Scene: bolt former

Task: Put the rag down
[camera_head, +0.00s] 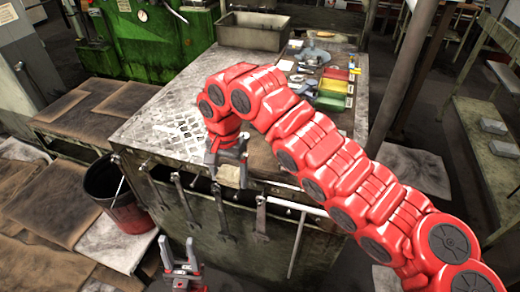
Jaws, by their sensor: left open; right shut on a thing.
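My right gripper (228,174) is shut on a small beige rag (230,177). It points down at the front edge of the metal workbench (152,132), and the rag shows between its fingers, in front of the upper part of the bench's front face. I cannot tell whether the rag touches the bench. My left gripper (178,246) is open and empty, low in the picture in front of the bench. My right arm covers part of the bench top.
Several wrenches (222,215) hang along the bench front. Small coloured bins (333,90) and loose tools stand at the bench's back right. A grey basin (252,32) is behind. A dark bucket (128,213) stands left of the bench. The bench top's left part is clear.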

